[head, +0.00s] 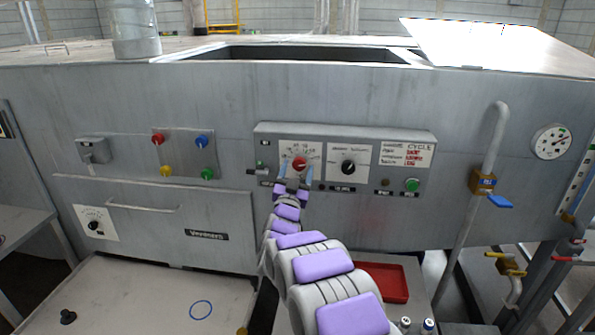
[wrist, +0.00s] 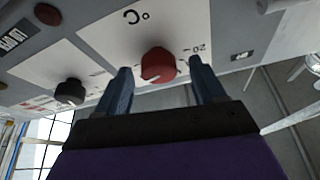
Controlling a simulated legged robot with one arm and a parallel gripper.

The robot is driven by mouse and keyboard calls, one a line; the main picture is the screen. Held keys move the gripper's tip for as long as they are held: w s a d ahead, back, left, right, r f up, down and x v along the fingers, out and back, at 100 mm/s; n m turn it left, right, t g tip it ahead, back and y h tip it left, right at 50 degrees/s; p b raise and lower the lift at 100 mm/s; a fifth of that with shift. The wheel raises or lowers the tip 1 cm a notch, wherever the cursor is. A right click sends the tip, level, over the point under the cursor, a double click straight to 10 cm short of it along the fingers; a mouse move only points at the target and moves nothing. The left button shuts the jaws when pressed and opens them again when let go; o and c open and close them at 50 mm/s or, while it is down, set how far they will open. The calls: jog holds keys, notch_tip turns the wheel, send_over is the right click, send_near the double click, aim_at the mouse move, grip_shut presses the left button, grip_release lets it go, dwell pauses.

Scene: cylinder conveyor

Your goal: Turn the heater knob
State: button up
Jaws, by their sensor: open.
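The red heater knob (head: 300,164) sits on a white dial plate at the left of the control panel. In the wrist view the red knob (wrist: 158,65) lies between and just beyond my two fingertips, and the plate reads °C. My gripper (head: 295,176) is open, with one blue finger on each side of the knob. In the wrist view my gripper (wrist: 160,80) shows a gap between each finger and the knob. A white pointer mark shows on the knob.
A black knob (head: 348,167) is right of the red one. A green button (head: 412,185) is farther right. Coloured buttons (head: 184,155) are at the left. A pipe with a blue-handled valve (head: 487,184) stands at the right. A red tray (head: 385,282) lies below.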

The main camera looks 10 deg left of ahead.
jog(key=shift+w+d+r, duration=0.1)
jog(key=shift+w+r, duration=0.15)
jog(key=shift+w, duration=0.4)
jog(key=shift+c, duration=0.5)
jog(key=c, duration=1)
jog(key=shift+o, duration=0.2)
jog(key=shift+n+p, duration=0.35)
jog(key=shift+n, duration=0.05)
jog(key=n+y+p, duration=0.1)
jog(key=n+p, duration=0.1)
jog(key=n+y+p, duration=0.2)
jog(key=shift+d+r+n, duration=0.1)
jog(key=shift+r+n, duration=0.1)
jog(key=shift+n, duration=0.2)
jog(key=n+y+p, duration=0.1)
jog(key=n, duration=0.2)
jog(key=n+y+p, duration=0.2)
jog(key=n, duration=0.1)
jog(key=shift+f+n+g, duration=0.1)
jog(key=shift+n+g, duration=0.3)
jog(key=shift+n+y, duration=0.3)
